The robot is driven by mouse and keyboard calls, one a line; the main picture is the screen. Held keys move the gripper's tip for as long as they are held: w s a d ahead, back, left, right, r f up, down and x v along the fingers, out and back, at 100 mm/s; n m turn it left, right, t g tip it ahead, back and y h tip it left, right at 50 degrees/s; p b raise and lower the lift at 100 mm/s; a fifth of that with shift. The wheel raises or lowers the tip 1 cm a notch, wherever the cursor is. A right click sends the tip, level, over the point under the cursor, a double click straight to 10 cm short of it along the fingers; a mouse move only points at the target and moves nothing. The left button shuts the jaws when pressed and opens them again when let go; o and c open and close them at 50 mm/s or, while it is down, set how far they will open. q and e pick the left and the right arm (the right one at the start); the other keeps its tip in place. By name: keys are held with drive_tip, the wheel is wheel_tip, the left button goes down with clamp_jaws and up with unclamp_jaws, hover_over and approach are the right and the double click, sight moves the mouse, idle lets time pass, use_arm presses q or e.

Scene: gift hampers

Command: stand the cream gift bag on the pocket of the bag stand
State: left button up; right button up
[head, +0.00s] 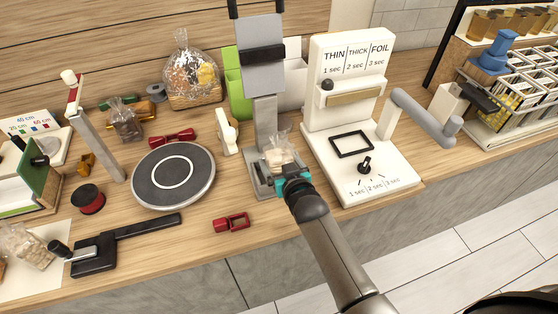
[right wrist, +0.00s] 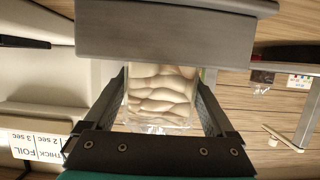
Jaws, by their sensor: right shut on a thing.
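The cream gift bag (head: 279,157), a clear bag with pale rounded contents, is at the foot of the grey bag stand (head: 265,118). My right gripper (head: 286,176) is shut on the bag from the front. In the right wrist view the bag (right wrist: 160,96) sits between the two fingers, with a grey block close beyond it. The bag looks upright within the low pocket (head: 262,184) at the stand's base. The gripper hides part of the pocket, so I cannot tell whether the bag touches its floor. My left gripper is not in view.
A white sealer (head: 352,105) with a grey lever stands just right of the stand. A dark round turntable (head: 173,174) and a red clip (head: 231,222) lie to the left. A wrapped basket (head: 192,75) stands behind. The counter's front edge is close.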

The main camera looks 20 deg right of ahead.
drive_tip(key=shift+f, duration=0.25)
idle(0.6)
drive_tip(key=o, duration=1.2)
drive_tip(key=shift+f, duration=0.1)
drive_tip(key=shift+s, duration=0.1)
drive_tip(key=p+v, duration=0.2)
drive_tip(key=v, duration=1.3)
